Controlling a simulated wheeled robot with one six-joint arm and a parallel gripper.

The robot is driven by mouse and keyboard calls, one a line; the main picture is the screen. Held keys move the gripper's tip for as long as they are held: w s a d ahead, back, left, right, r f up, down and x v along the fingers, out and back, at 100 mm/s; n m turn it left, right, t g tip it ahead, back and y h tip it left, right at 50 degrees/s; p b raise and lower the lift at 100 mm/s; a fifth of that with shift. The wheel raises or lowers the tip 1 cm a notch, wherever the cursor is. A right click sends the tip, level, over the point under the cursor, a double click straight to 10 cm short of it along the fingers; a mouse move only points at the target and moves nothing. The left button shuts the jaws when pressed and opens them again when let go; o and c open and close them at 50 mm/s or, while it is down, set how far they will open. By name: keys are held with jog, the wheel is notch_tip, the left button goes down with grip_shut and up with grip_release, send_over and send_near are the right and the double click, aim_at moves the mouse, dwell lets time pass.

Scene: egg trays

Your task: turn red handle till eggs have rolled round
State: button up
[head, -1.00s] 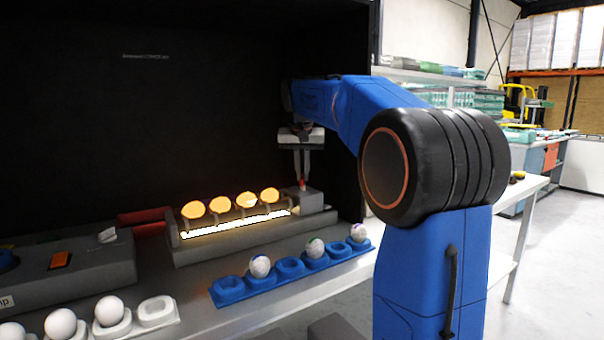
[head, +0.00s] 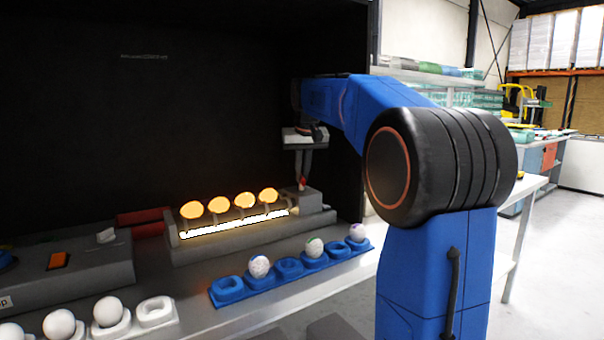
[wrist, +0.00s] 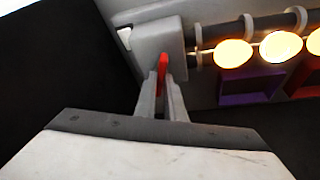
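The red handle (wrist: 163,62) sticks out of the grey block (wrist: 158,42) at the end of the roller stand. In the head view the red handle (head: 302,183) is small, at the right end of the stand (head: 215,250). My gripper (wrist: 162,80) has its two fingertips close on either side of the handle and appears shut on it. In the head view my gripper (head: 302,178) points down at the block. A row of several glowing orange eggs (head: 218,205) lies on the rollers above a bright light strip (head: 235,224). They also show in the wrist view (wrist: 233,53).
A blue tray (head: 228,290) with several speckled eggs and empty cups lies in front. A white tray (head: 157,312) with white eggs is at lower left. Dark booth walls (head: 240,90) enclose the back and right.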

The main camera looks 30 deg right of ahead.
jog(key=o, duration=0.4)
jog(key=shift+r, duration=0.1)
jog(key=v, duration=1.7)
jog(key=shift+r, duration=0.15)
